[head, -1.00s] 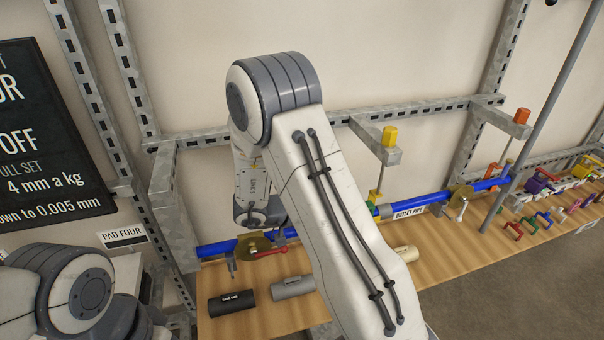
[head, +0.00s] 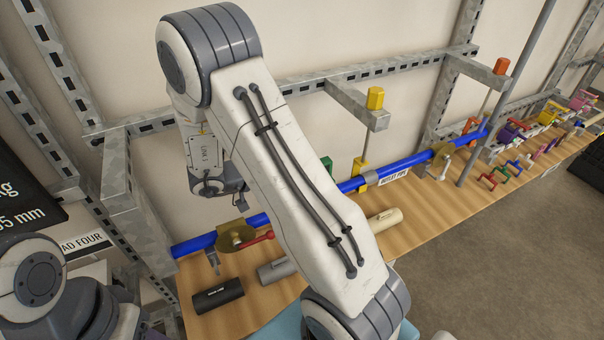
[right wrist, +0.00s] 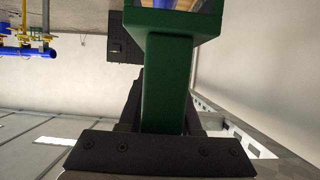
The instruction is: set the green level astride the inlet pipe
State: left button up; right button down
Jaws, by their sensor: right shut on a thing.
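In the right wrist view, my right gripper (right wrist: 164,92) is shut on the green level (right wrist: 165,75), whose upper part runs off the top of the picture. In the head view, my right arm covers the right gripper. My left gripper is out of view.
A brass disc with a red-handled lever (head: 258,238) sits on the pipe's left part. Black (head: 219,294) and grey (head: 275,270) cylinders and a cream one (head: 384,219) lie on the wooden bench (head: 425,208). Yellow (head: 375,98) and orange (head: 501,66) capped posts stand at brackets.

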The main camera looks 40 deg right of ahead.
notch_tip(320, 180, down, 2)
jog(key=shift+b, duration=0.85)
jog(key=shift+f+b, duration=0.45)
jog(key=shift+f, duration=0.5)
jog(key=c, duration=0.5)
grip_release()
